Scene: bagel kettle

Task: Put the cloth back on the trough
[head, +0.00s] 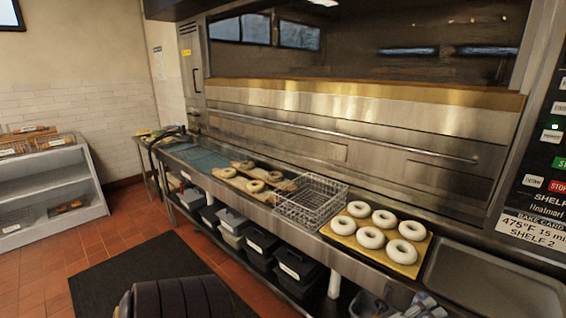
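A steel trough (196,158) with a dark blue-green inside runs along the left part of the counter below the oven. A blue and white cloth (424,306) shows at the bottom edge, low at the counter's front, partly cut off by the frame. I cannot tell whether it hangs or lies on something. Neither of my grippers shows in the head view.
A wire basket (311,199) stands on the counter, with boards of bagels (247,180) to its left and a yellow board of bagels (385,237) to its right. An empty steel tray (490,285) is at right. Bins (262,247) fill the shelf below.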

